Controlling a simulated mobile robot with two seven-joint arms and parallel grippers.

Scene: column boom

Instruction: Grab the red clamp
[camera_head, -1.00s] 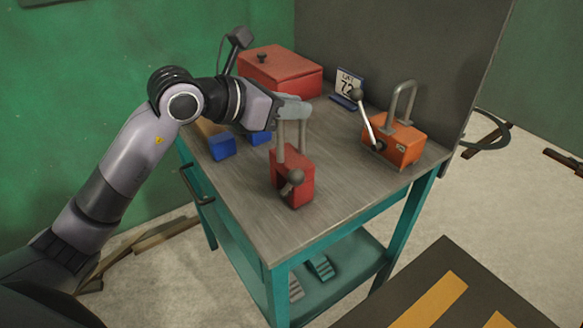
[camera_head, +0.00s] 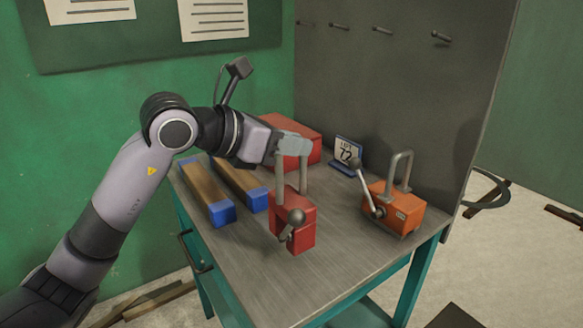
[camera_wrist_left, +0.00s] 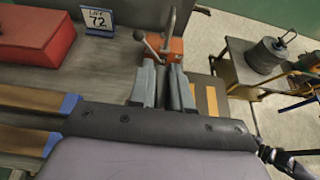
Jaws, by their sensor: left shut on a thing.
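The red clamp (camera_head: 294,228), a red block with a grey loop handle and a ball-ended lever, is at the middle of the workbench in the head view. My left gripper (camera_head: 293,150) is shut on the top of its loop handle, with the block hanging straight below. I cannot tell for sure whether the block's underside is clear of the bench top. In the left wrist view my left gripper's fingers (camera_wrist_left: 163,88) show, and the red clamp is hidden there. My right gripper is not in view.
An orange clamp (camera_head: 400,209) stands to the right, also in the wrist view (camera_wrist_left: 173,48). A "LOT 72" sign (camera_head: 345,154) and a red box (camera_head: 300,130) are behind. Two blue-ended wooden bars (camera_head: 207,190) lie left. The bench's (camera_head: 340,255) front is clear.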

